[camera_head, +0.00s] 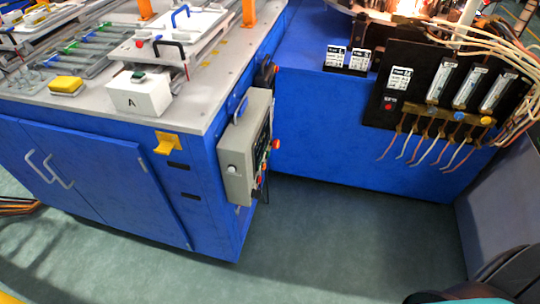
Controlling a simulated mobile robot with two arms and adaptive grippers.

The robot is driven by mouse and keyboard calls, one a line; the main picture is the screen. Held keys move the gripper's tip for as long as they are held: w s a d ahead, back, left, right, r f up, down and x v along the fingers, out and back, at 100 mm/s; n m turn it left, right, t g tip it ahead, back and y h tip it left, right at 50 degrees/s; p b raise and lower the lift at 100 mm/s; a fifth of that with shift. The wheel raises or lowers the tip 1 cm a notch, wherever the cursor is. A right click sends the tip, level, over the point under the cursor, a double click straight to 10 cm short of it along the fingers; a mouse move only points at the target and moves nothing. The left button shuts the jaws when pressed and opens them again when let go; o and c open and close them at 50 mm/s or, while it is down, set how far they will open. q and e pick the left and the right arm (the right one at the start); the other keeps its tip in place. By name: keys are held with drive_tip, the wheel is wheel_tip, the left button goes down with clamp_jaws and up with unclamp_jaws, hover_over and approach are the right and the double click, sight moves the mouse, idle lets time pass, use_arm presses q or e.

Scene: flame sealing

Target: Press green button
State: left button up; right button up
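A white box (140,95) marked "A" stands near the front edge of the grey worktop, on the blue cabinet at the left. A small dark green button (138,76) is on its top. A grey control box (245,148) is fixed to the right side of the cabinet. Small coloured knobs or buttons show on its edge-on face, too small to tell apart. Neither of my grippers can be made out in the head view.
A yellow block (66,85) lies left of the white box. A raised plate with black and blue handles (172,38) stands behind it. A blue cabinet (340,125) with a black gauge panel (408,85) and hoses is at the right. The green floor (330,240) between is clear.

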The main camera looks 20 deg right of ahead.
drive_tip(key=shift+c, duration=0.4)
clamp_jaws()
drive_tip(key=shift+d, duration=0.1)
idle(0.8)
